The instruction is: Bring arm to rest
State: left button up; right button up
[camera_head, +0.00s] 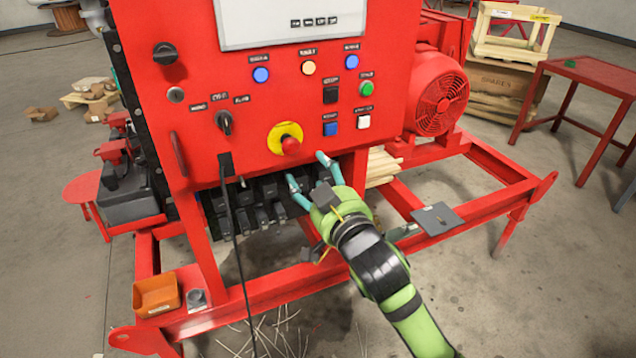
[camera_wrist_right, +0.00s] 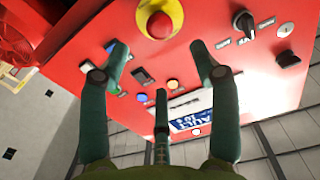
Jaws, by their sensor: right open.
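My right gripper (camera_head: 306,172) is green with teal fingers and is open and empty. It is in front of the lower edge of the red control panel (camera_head: 210,130), just below the red emergency stop button (camera_head: 290,145) on its yellow ring. In the right wrist view, the spread fingers of the gripper (camera_wrist_right: 158,62) point toward the panel, with the red button (camera_wrist_right: 160,24) beyond and between them. No finger is seen closed on anything. My left gripper does not show in either view.
The red skid frame (camera_head: 470,222) spreads below the panel, with a grey plate (camera_head: 437,218) on it. A red motor (camera_head: 437,95) is right of the panel. An orange bin (camera_head: 156,294) sits at lower left. A black cable (camera_head: 236,240) hangs from the panel. A red table (camera_head: 597,75) stands at right.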

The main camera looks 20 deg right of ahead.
jog(key=shift+s, duration=0.95)
